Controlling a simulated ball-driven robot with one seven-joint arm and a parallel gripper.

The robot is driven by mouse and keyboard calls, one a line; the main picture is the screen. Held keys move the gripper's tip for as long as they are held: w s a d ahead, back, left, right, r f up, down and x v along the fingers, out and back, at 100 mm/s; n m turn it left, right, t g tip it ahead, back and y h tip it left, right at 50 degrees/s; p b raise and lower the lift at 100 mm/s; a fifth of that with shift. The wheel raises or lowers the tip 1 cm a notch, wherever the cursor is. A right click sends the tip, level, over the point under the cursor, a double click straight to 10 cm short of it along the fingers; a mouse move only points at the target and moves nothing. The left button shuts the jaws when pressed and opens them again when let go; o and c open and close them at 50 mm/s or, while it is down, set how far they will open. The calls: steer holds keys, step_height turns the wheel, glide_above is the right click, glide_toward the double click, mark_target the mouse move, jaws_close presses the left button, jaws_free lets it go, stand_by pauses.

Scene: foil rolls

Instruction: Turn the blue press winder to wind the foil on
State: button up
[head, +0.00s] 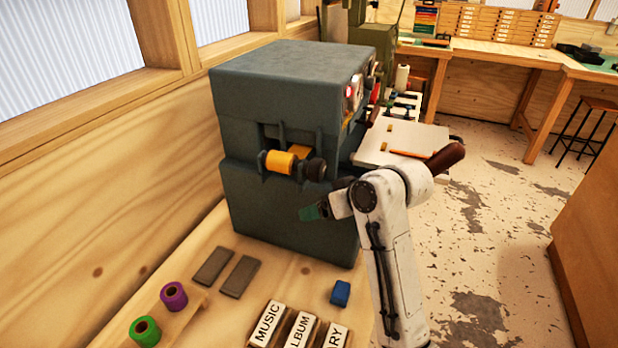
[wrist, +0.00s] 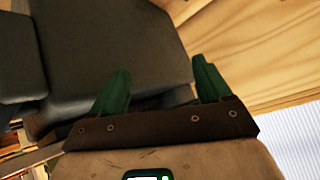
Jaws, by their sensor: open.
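The blue-grey press (head: 285,100) stands on the wooden bench against the wall. A gold foil roll (head: 279,162) sits on a spindle at its near side. A dark winder knob (head: 315,169) is at the spindle's right end. My gripper (head: 312,212) is below the knob, in front of the press's lower body, and apart from the knob. In the wrist view my gripper (wrist: 160,82) shows two green fingers spread apart with nothing between them. The dark press body (wrist: 110,45) lies beyond them. I cannot make out the knob in the wrist view.
Purple (head: 174,296) and green (head: 145,331) rolls stand on a wooden holder at the front left. Two grey slabs (head: 227,271), a blue block (head: 340,293) and lettered blocks (head: 301,329) lie on the bench. A pale press table (head: 400,140) juts out right of the press.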

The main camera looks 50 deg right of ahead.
mark_target(322, 169)
steer(key=s+d+r+n+t+y+b, duration=0.3)
steer(key=s+r+n+t+y+b, duration=0.4)
steer(key=r, duration=0.3)
steer(key=shift+t+h, duration=0.3)
steer(key=shift+h, duration=0.3)
steer(key=p+x, duration=0.1)
steer(key=x, duration=0.2)
steer(key=p+x, duration=0.1)
steer(key=x, duration=0.3)
steer(key=p+x, duration=0.1)
steer(key=x, duration=0.3)
steer(key=shift+w+d+f, duration=0.1)
steer(key=shift+w+f, duration=0.15)
steer(key=shift+f, duration=0.05)
steer(key=shift+c, duration=0.3)
steer(key=c, duration=0.9)
steer(key=shift+p, duration=0.35)
steer(key=shift+m, duration=0.3)
